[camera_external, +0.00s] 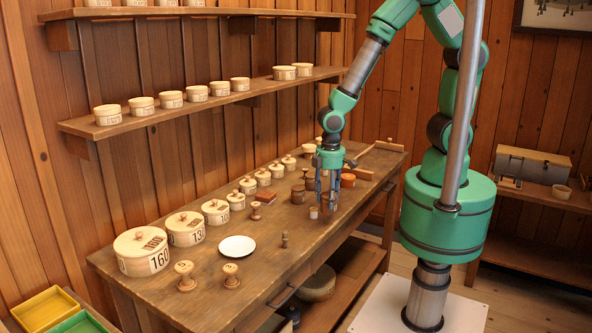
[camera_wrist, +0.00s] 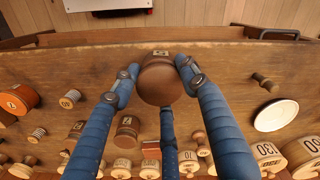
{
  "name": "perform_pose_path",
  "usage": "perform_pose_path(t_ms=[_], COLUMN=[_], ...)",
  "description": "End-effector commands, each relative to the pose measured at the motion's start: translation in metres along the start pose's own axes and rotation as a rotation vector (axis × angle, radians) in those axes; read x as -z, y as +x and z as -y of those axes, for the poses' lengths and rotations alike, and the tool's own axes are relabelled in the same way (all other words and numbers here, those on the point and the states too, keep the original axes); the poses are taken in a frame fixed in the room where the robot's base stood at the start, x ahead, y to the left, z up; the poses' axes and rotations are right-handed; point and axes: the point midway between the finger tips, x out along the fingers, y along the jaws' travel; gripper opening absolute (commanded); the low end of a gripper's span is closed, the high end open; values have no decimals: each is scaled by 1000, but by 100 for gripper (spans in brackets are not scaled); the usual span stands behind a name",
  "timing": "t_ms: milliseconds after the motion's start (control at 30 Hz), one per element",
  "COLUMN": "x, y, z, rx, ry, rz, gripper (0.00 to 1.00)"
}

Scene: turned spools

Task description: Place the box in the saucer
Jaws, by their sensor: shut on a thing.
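The white saucer (camera_external: 237,246) lies empty on the table, left of and nearer the camera than my gripper. It also shows at the right of the wrist view (camera_wrist: 277,115). My gripper (camera_external: 326,197) points down above the middle of the table. In the wrist view its blue fingers (camera_wrist: 160,78) are closed around a round dark-brown wooden box (camera_wrist: 162,84) with a pale label on its side. In the external view the fingers mostly hide this box. I cannot tell whether it is clear of the table.
Pale lidded round boxes (camera_external: 185,228) line the back of the table (camera_external: 200,290). A reddish rectangular block (camera_external: 266,197) lies behind. Wall shelves (camera_external: 215,100) hang above.

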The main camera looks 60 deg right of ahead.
Motion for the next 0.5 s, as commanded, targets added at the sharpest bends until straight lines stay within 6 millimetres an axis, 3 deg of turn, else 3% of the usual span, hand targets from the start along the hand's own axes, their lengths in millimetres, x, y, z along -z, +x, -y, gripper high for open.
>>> perform_pose_path(t_ms=[267, 500], x=[45, 111], y=[-9, -21], z=[9, 27], rx=[0, 0], ry=[-10, -22], rz=[-1, -2], gripper=[17, 17])
